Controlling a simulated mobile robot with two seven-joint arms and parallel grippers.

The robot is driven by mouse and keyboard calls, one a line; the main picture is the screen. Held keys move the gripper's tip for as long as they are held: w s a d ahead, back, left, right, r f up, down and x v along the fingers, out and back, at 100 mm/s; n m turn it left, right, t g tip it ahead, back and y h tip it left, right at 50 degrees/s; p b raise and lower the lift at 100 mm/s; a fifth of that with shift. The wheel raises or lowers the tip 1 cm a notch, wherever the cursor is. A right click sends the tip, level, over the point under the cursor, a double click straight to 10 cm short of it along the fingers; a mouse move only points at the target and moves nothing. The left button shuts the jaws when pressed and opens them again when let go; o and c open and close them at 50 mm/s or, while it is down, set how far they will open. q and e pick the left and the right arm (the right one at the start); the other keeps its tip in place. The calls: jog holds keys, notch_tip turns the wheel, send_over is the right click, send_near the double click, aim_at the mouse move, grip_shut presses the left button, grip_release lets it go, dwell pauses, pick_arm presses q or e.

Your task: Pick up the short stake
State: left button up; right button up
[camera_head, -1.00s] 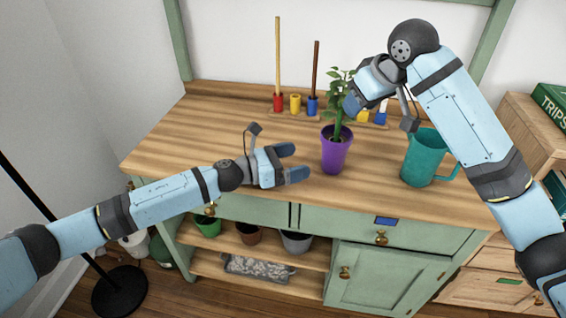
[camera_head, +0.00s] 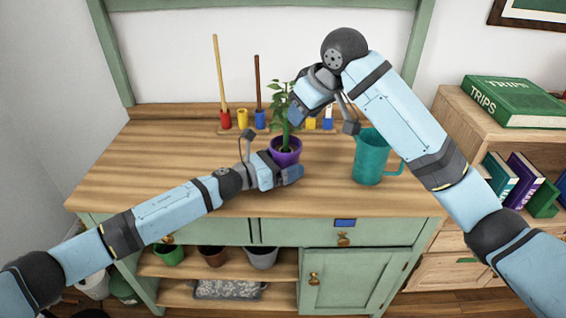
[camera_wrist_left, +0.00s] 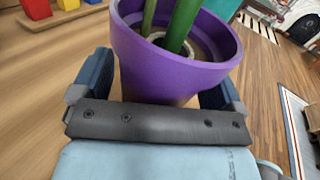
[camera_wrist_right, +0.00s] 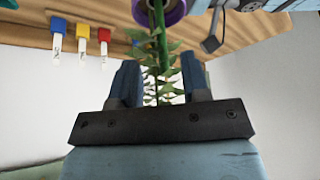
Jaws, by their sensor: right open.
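Two stakes stand upright at the back of the bench. The brown stake (camera_head: 257,83), in a blue holder (camera_head: 261,119), is shorter than the pale yellow stake (camera_head: 219,75) in a red holder (camera_head: 226,120). A leafy plant (camera_head: 284,103) grows in a purple pot (camera_head: 285,152) in the middle. My left gripper (camera_head: 289,170) has its fingers on either side of the pot, as the left wrist view (camera_wrist_left: 160,85) shows; I cannot tell whether they press on it. My right gripper (camera_wrist_right: 162,85) is open, its fingers either side of the green stem (camera_wrist_right: 161,40).
A teal watering jug (camera_head: 369,160) stands right of the pot. A yellow holder (camera_head: 242,118) stands between the two stakes' holders. More holders are partly hidden behind my right gripper. A wooden shelf with books (camera_head: 510,97) is at the right. The bench's left side is clear.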

aim_at(286, 110)
pick_arm(q)
jog(key=c, duration=1.1)
jog(key=shift+c, duration=0.2)
pick_arm(e)
jog(key=r+m, duration=0.1)
jog(key=r, duration=0.1)
jog(key=a+r+m+h, duration=0.1)
jog(key=r, duration=0.2)
jog(key=a+r+m+t, duration=0.1)
jog(key=r+m, duration=0.1)
jog(key=shift+s+a+r+h, duration=0.15)
jog(key=shift+s+r+h, duration=0.25)
jog(key=shift+d+x, duration=0.2)
jog(key=shift+x, duration=2.65)
jog(key=shift+d+x, duration=0.2)
jog(key=shift+x, duration=2.65)
